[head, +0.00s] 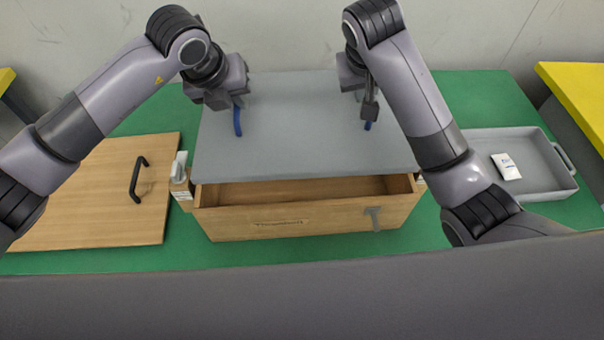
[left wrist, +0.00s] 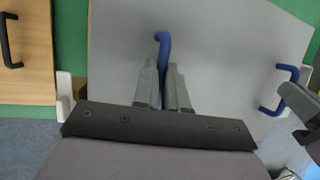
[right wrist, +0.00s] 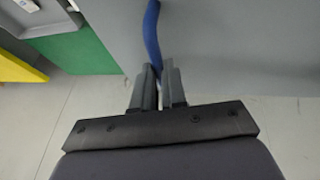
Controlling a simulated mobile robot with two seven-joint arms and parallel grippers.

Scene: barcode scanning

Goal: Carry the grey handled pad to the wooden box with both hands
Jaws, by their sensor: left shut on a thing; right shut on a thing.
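The grey pad (head: 300,140) with two blue handles is above the wooden box (head: 310,222) and covers its far part; the box's front wall and a strip of its inside show. My left gripper (head: 238,104) is shut on the left blue handle (head: 237,122), which also shows in the left wrist view (left wrist: 162,42). My right gripper (head: 369,108) is shut on the right blue handle (head: 367,126), seen also in the right wrist view (right wrist: 151,35). Whether the pad touches the box rim is hard to tell.
A wooden lid (head: 100,200) with a black handle (head: 138,180) lies left of the box on the green table (head: 480,95). A grey tray (head: 535,165) holding a small white packet (head: 506,166) stands at the right. A yellow surface (head: 585,95) is at the far right.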

